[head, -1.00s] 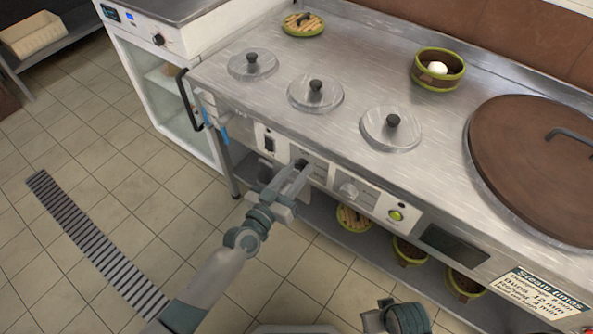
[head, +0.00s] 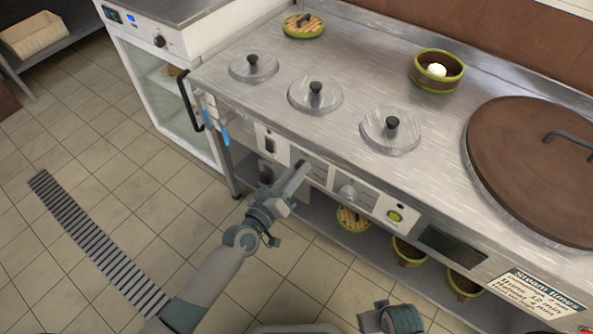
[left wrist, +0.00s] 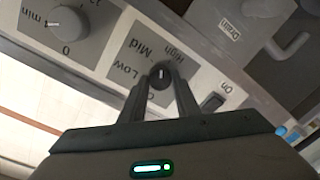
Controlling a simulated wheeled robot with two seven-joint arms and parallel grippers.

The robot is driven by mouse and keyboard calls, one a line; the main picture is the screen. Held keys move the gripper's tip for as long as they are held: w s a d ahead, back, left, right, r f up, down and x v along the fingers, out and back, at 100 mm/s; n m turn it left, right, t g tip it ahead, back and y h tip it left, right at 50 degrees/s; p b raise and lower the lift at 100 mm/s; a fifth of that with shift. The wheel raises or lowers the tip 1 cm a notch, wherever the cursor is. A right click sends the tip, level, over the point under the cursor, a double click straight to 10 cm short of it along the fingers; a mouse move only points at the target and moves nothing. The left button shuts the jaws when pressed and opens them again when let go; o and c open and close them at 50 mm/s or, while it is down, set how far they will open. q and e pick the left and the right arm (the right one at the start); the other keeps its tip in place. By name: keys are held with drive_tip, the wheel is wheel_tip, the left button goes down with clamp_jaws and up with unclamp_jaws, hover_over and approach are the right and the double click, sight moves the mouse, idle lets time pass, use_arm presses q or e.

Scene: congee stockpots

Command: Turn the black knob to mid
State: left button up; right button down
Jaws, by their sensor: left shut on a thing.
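The black knob (left wrist: 160,72) sits on a grey plate marked High, Mid and Low in the left wrist view. A fourth label is partly hidden behind a finger. The knob's white mark stands nearly upright in that view; I cannot tell exactly which label it points to. My left gripper (left wrist: 160,84) is shut on the knob, one finger on each side. In the head view my left gripper (head: 303,167) reaches the stove's front panel and covers most of the knob.
A silver dial (head: 347,191) and a green button (head: 395,216) lie to the right on the same panel. A black switch (head: 269,144) is to the left. Lidded pots (head: 315,95) and a large brown lid (head: 540,165) are on the steel top.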

use_arm(q)
drive_tip(key=shift+a+n, duration=0.1)
drive_tip(key=shift+n, duration=2.6)
use_arm(e)
drive_tip(key=shift+f, duration=0.25)
use_arm(q)
drive_tip(key=o, duration=1)
drive_tip(key=shift+o, duration=0.2)
drive_tip(key=b+v, duration=0.1)
drive_tip(key=v, duration=1.6)
drive_tip(key=shift+a, duration=0.3)
use_arm(e)
wheel_tip(320, 180, up, 3)
drive_tip(key=shift+r, duration=0.2)
